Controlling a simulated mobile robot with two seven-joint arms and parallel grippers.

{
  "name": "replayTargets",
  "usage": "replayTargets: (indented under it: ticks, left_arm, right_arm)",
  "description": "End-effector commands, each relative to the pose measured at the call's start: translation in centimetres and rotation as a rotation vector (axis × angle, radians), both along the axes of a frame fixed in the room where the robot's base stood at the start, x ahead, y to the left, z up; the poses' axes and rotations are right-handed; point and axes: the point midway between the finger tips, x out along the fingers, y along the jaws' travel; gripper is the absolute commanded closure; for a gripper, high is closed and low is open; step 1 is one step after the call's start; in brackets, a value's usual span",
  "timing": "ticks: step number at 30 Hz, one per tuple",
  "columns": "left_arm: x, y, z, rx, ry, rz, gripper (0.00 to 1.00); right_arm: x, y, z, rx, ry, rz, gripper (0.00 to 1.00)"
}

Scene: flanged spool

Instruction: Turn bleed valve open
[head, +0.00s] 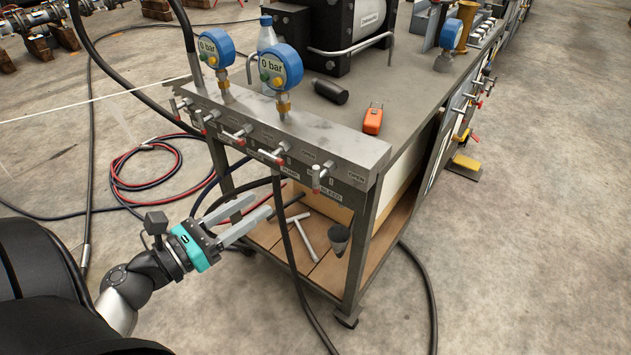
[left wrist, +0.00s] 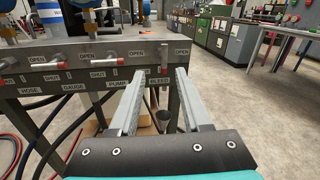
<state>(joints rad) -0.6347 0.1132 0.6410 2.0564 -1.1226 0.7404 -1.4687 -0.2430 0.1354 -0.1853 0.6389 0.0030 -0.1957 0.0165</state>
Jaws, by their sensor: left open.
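The bleed valve (head: 318,177) is the rightmost valve on the front of the grey manifold block. Its lever with a red tip points downward in the head view and also shows upright in the left wrist view (left wrist: 164,62), above the BLEED label (left wrist: 158,79). An OPEN label (left wrist: 182,52) is to its right. My left gripper (head: 262,203) is open and empty, in front of the cart, lower and left of the bleed valve. In the left wrist view its fingers (left wrist: 160,76) point toward the valve, apart from it. My right gripper is not in view.
Other red-tipped levers (head: 270,154) line the manifold (head: 330,145) to the left. Two blue gauges reading 0 bar (head: 279,67) stand on it. A black hose (head: 287,235) hangs in front of the cart near my gripper. An orange device (head: 373,119) lies on the top.

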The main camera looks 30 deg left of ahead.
Motion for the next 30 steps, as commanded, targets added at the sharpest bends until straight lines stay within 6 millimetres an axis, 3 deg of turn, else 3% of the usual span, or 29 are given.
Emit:
replayTargets:
  ticks: [4, 8, 21, 30]
  left_arm:
    - [0.0, -0.5, 0.6, 0.105, -0.022, -0.028, 0.52]
    - [1.4, -0.9, 0.9, 0.112, -0.026, -0.032, 0.52]
    - [9.5, -3.2, 0.9, 0.106, -0.026, -0.028, 0.52]
    - [13.4, -4.2, 0.8, 0.103, -0.024, -0.026, 0.52]
  right_arm:
    - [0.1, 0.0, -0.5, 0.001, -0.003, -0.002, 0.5]
    - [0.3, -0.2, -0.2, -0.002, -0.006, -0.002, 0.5]
    - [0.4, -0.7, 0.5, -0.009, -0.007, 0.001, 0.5]
    - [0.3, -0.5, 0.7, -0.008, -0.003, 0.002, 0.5]
